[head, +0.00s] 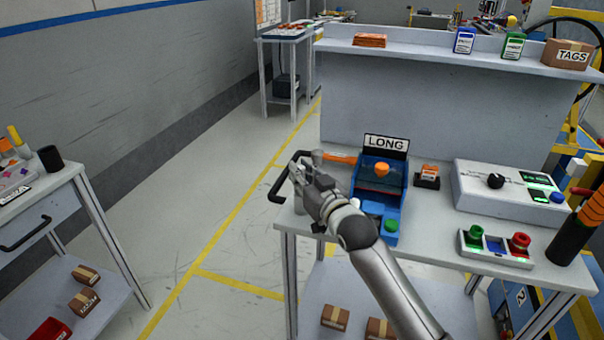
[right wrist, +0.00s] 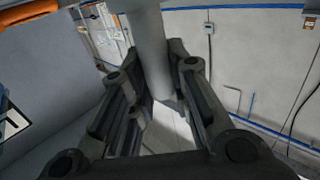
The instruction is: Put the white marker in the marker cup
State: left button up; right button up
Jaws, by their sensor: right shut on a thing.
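My right gripper (head: 303,165) is over the left edge of the right-hand workbench, near its black handle. In the right wrist view, the fingers (right wrist: 160,95) are shut on a smooth pale cylinder (right wrist: 149,48), which looks like the white marker. Both its ends are hard to make out, and in the head view the gripper mostly hides it. My left gripper is not in view.
The workbench (head: 433,228) holds a blue bin (head: 393,207) below a LONG sign (head: 386,144), a control box (head: 500,190) and a button tray (head: 495,248). An orange item (head: 338,158) lies just beyond the gripper. Open floor separates the workbench from the left cart (head: 75,173).

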jog(key=shift+f, duration=0.1)
jog(key=o, duration=0.9)
jog(key=shift+c, duration=0.2)
jog(key=shift+s+d, duration=0.1)
jog(key=shift+s, duration=0.1)
jog(key=v, duration=1.1)
jog(key=shift+s, duration=0.25)
jog(key=shift+d, duration=0.1)
